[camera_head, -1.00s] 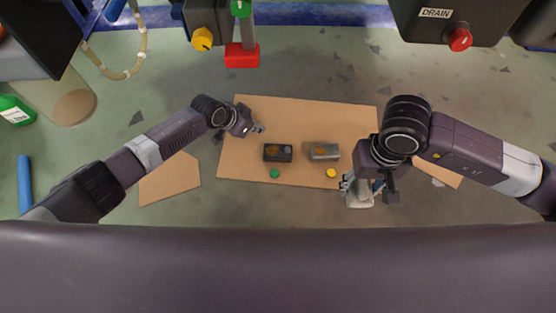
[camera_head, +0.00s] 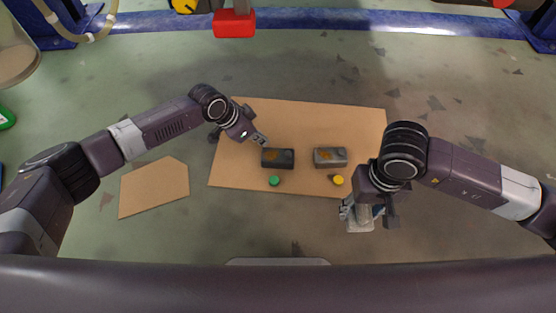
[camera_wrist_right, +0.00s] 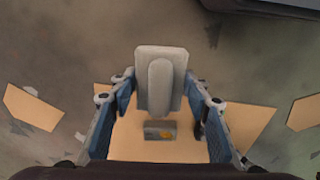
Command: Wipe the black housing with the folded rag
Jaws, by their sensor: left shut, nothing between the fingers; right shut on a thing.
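The black housing (camera_head: 278,159) is a dark block with an orange-brown stain on top, lying on the tan board (camera_head: 320,112). My left gripper (camera_head: 262,140) is shut and empty, just above and left of the black housing in the head view; I cannot tell if it touches. My right gripper (camera_head: 362,212) is shut on a pale grey thing (camera_head: 360,224), apparently the folded rag, off the board's lower right edge. In the right wrist view the rag (camera_wrist_right: 172,62) is a grey slab with a raised ridge between the fingers of my right gripper (camera_wrist_right: 160,95).
A grey housing (camera_head: 331,158) with an orange stain sits right of the black one; one stained housing (camera_wrist_right: 161,130) shows beyond the rag. A green button (camera_head: 274,181) and a yellow button (camera_head: 338,180) lie below them. A second tan board (camera_head: 153,187) lies left.

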